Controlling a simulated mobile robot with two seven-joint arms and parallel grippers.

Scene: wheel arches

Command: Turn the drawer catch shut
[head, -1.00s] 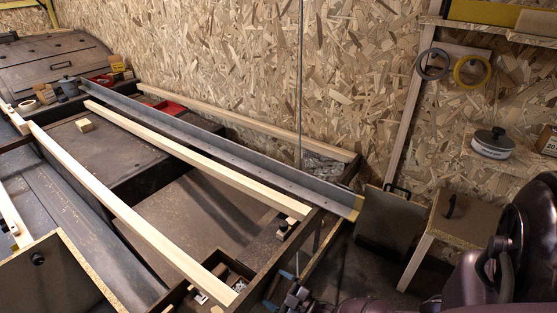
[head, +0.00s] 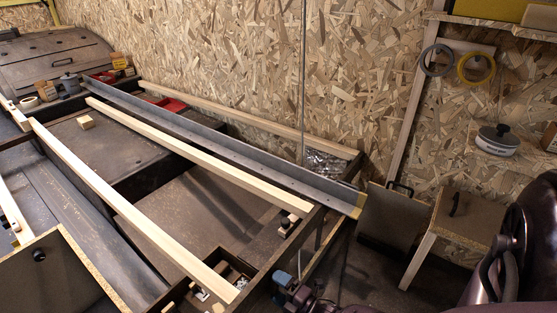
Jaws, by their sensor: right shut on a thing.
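My right gripper (head: 284,284) is at the bottom edge of the head view, beside the outer side of the dark frame's near right end. It is small and partly cut off, with blue parts at its tip. It is shut on what seems to be the drawer catch, which the gripper hides, so I cannot tell how far the catch is turned. A drawer-like compartment (head: 243,267) with small fittings lies just left of it, inside the frame. My left gripper is not in view.
Long pale wooden battens (head: 140,222) and a grey metal angle bar (head: 230,150) lie across the frame. A small wooden stool-like box (head: 463,213) and a dark panel with a handle (head: 394,212) stand at right. Dark floor shows between them and the frame.

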